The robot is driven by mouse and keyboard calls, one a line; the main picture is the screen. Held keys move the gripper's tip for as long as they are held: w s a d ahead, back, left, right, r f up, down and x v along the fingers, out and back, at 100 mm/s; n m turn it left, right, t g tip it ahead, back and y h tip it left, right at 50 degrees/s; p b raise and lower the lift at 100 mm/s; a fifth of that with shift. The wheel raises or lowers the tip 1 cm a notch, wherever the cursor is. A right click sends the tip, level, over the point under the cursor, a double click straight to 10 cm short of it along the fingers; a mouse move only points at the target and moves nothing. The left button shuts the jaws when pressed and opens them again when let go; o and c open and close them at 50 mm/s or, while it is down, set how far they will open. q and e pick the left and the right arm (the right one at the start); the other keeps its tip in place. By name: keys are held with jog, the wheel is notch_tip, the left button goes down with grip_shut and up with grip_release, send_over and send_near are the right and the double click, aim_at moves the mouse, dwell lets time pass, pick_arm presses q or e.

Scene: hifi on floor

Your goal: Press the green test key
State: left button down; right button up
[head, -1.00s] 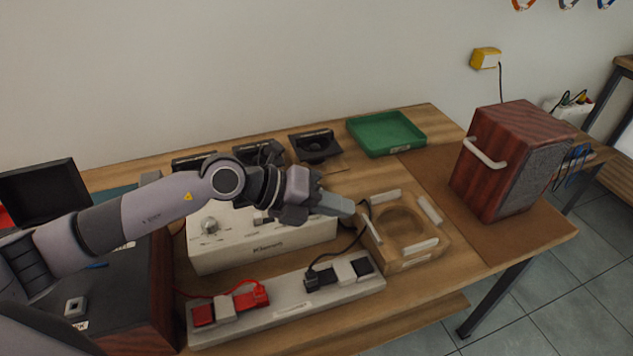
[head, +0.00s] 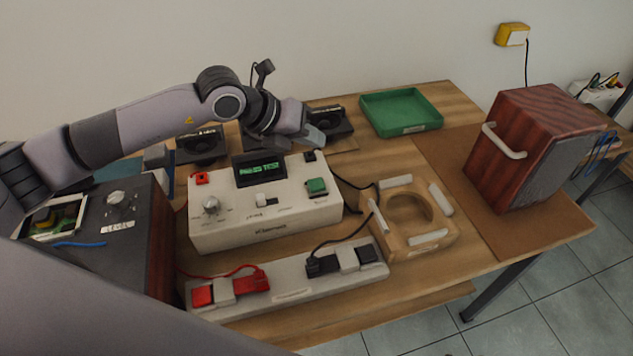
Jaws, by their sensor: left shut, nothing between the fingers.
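The green test key (head: 317,187) is a raised square button at the right end of the white tester's (head: 225,236) top. The tester's small display (head: 260,169) is lit with green text that seems to read "PRESS TEST". My left gripper (head: 318,137) is shut and empty. It hangs above and behind the tester's right rear corner, apart from the key. The key is in full view. My right gripper is not in view.
A grey strip (head: 290,293) with red and black clamps lies in front of the tester. A wooden ring fixture (head: 443,237) stands to the right, with a wooden speaker box (head: 530,150) beyond it. A green tray (head: 402,112) and black speaker drivers (head: 202,145) are behind.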

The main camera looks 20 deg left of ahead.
pick_arm(q)
jog(key=b, duration=0.5)
send_over(312, 184)
notch_tip(312, 184, down, 8)
jog(key=shift+r, duration=0.15)
jog(key=shift+f, duration=0.4)
dwell(1.3)
jog(key=shift+f+b, duration=0.45)
jog(key=shift+b, duration=0.1)
